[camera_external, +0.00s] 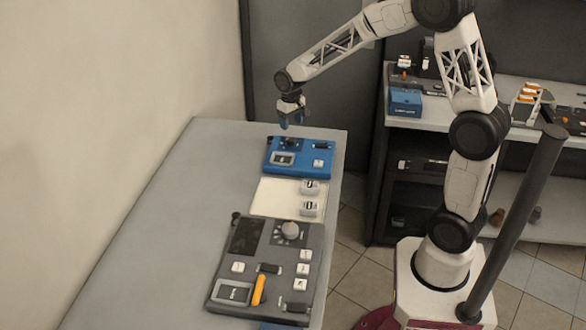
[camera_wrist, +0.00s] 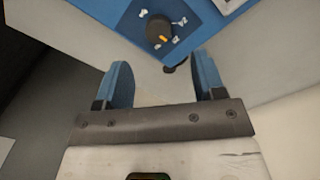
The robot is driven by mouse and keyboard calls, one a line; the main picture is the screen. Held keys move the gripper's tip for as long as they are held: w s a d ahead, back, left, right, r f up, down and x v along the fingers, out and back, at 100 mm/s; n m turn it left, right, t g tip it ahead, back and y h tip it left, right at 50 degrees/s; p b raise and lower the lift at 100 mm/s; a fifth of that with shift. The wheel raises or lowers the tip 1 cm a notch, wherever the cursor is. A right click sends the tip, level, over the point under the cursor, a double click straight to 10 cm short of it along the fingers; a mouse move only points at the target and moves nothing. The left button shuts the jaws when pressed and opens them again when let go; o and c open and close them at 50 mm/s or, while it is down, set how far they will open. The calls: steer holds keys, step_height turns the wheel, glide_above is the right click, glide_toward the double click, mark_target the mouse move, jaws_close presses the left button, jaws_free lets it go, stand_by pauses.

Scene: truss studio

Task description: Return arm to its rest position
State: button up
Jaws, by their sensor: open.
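My gripper (camera_external: 291,117) hangs from my bent arm above the far end of the grey table, close to the back edge of the blue panel (camera_external: 299,158). In the wrist view my gripper (camera_wrist: 160,80) shows two blue fingers spread apart with nothing between them. The blue panel (camera_wrist: 110,10) lies ahead of the fingers there, with a black knob (camera_wrist: 159,29) that has an orange mark. I cannot tell the exact height of the fingertips above the panel or table.
The grey table (camera_external: 160,220) has free room on its left. A white mat (camera_external: 275,198) with two small white blocks lies beside the blue panel. A dark grey control panel (camera_external: 265,265) with an orange handle is nearer. A shelf (camera_external: 430,120) with boxes stands behind my arm.

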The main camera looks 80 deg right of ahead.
steer(key=s+a+r+n, duration=0.1)
steer(key=s+a+r, duration=0.25)
steer(key=a, duration=0.35)
steer(key=s+a+r+n+t, duration=0.1)
steer(key=s+a+r, duration=0.25)
steer(key=a, duration=0.35)
steer(key=s+a+r+n, duration=0.1)
steer(key=s+a+r, duration=0.25)
steer(key=a, duration=0.35)
steer(key=s+a+r+n, duration=0.1)
steer(key=s+a+n, duration=0.1)
steer(key=s+a, duration=0.5)
steer(key=s+a+r+n+t, duration=0.1)
steer(key=s+a+n, duration=0.1)
steer(key=s+a, duration=0.5)
steer(key=s, duration=0.5)
steer(key=shift+r+t, duration=0.3)
steer(key=shift+r, duration=0.1)
steer(key=shift+a, duration=0.1)
stand_by(1.9)
